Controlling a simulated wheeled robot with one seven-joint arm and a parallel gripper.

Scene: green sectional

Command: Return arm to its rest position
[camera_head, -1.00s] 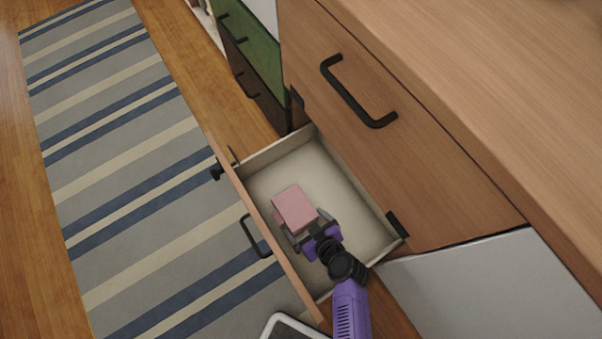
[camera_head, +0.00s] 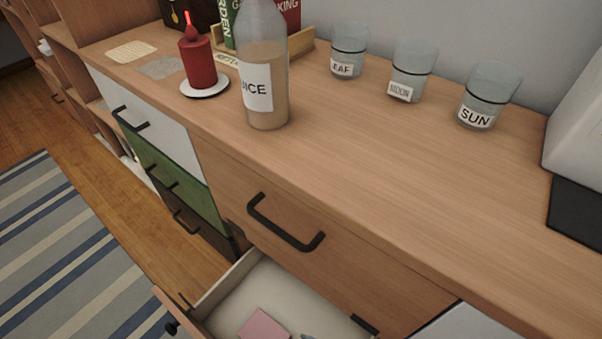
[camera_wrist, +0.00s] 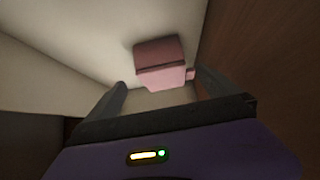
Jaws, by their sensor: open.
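My gripper (camera_wrist: 160,82) is open in the wrist view, with one dark finger on each side. A pink block (camera_wrist: 160,62) lies on the pale floor of the open drawer, just beyond and between the fingertips; I cannot tell whether a finger touches it. In the head view the pink block (camera_head: 264,325) shows at the bottom edge, inside the open drawer (camera_head: 228,283). My arm is almost wholly below that view, with at most a small tip beside the block.
The wooden counter (camera_head: 400,160) above the drawer holds a juice bottle (camera_head: 265,70), a red candle (camera_head: 198,62) on a white saucer, and three labelled glasses (camera_head: 412,72). Dark handles (camera_head: 285,228) stick out of the cabinet fronts. A striped rug (camera_head: 70,270) lies left.

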